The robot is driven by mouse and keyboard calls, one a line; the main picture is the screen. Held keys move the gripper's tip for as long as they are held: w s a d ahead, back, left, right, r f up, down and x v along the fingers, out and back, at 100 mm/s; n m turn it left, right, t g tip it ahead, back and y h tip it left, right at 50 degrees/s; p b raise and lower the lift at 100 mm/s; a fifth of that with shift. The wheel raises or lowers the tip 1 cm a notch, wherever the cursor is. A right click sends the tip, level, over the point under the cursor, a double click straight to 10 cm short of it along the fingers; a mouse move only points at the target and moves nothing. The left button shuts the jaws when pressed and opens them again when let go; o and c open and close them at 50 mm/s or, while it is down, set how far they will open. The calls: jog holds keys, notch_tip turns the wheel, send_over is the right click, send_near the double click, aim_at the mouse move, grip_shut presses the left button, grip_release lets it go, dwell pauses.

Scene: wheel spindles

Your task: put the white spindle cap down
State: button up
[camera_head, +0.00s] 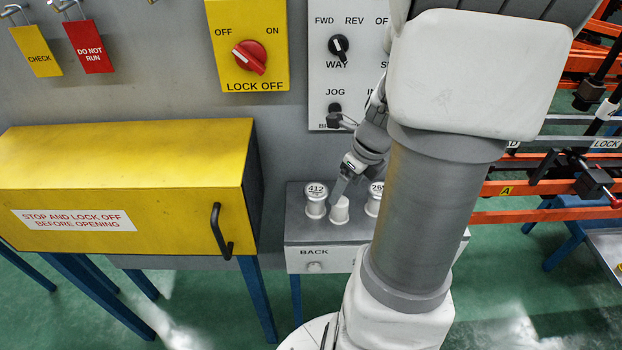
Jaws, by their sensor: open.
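Several white caps stand on a grey box (300,228) with a BACK label on its front. One cap (316,191) is marked 412, and another (374,190) at the right has a partly hidden number that begins with 26. A white cap (340,213) stands between them, a little nearer the front, its top partly covered by my gripper (341,192). My gripper points down at this middle cap, open, with its fingertips at the cap's top. I cannot tell whether they touch it. My arm hides the right part of the box.
A yellow cover (130,165) with a black handle (220,232) stands left of the box. A grey panel with a red LOCK OFF switch (249,57) and black selector knobs (338,45) rises behind. Orange rails (540,187) are at the right.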

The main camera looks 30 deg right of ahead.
aim_at(341, 200)
jog(key=b+x, duration=0.2)
jog(key=x, duration=0.4)
jog(key=shift+s, duration=0.2)
grip_shut()
